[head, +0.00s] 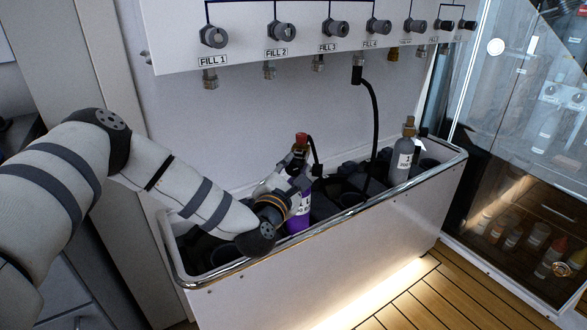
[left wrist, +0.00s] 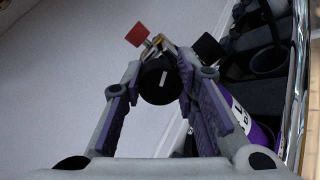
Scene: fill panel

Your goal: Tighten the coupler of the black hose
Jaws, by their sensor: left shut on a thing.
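My left gripper (head: 292,172) is at the neck of a purple cylinder (head: 299,219) with a red valve knob (head: 301,138). In the left wrist view, the fingers (left wrist: 158,82) are shut on a black round coupler (left wrist: 157,88) with a white mark, just below the red knob (left wrist: 138,34). The purple cylinder (left wrist: 240,122) shows behind the right finger. A short black hose (head: 313,153) curves beside the valve. Its lower run is hidden, and I cannot tell whether it joins the longer black hose (head: 375,112) hanging from the panel. My right gripper is not in view.
A white trough (head: 350,245) with a metal rail (head: 372,207) holds the cylinders. A grey cylinder (head: 402,160) stands at its right end. The fill panel (head: 240,40) with several knobs and fittings hangs above. A glass cabinet (head: 535,140) stands at the right. The wooden floor is clear.

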